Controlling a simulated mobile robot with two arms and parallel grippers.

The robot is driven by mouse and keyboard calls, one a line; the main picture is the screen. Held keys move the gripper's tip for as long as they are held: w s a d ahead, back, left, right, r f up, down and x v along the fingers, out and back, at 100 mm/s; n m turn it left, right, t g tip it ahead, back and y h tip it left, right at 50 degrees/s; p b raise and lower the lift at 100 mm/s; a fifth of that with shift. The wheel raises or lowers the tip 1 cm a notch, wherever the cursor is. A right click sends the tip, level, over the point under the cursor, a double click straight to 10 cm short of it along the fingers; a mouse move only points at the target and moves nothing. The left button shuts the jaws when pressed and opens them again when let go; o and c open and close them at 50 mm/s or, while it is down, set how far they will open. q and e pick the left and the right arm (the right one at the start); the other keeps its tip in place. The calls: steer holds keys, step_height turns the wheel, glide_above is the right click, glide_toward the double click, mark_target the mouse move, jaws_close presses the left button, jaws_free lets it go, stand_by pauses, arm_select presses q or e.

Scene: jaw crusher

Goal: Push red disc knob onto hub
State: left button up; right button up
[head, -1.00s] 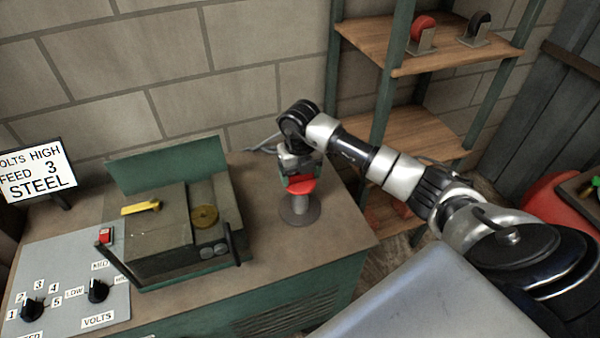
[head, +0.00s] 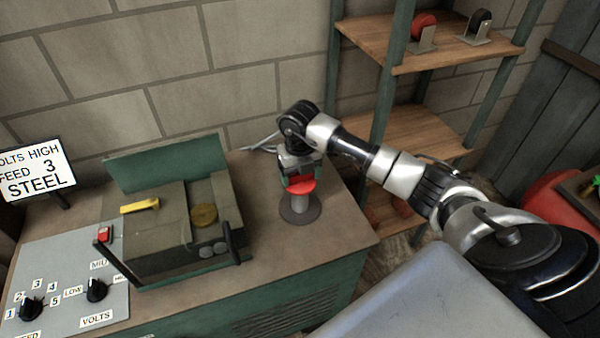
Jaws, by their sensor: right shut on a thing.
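The red disc knob (head: 301,187) is at the top of a short grey post on a round base, the hub (head: 300,208), on the bench right of the crusher. My right gripper (head: 300,178) points down from above and is shut on the red knob. The knob looks to be at the hub's top; I cannot tell whether it is fully seated. The gripper hides the knob's back and upper part. My left gripper is not in view.
The crusher box (head: 170,225) with a yellow bar (head: 140,205) and a brass disc (head: 204,215) stands to the left. A control panel (head: 70,285) with dials is at front left. A shelf (head: 435,45) holding red and black wheels stands behind right.

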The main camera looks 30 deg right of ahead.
steer(key=shift+f, duration=0.2)
steer(key=o, duration=0.8)
steer(key=shift+o, duration=0.2)
steer(key=shift+r, duration=0.1)
step_height(320, 180, up, 11)
steer(key=shift+f+b, duration=0.15)
steer(key=shift+b, duration=0.8)
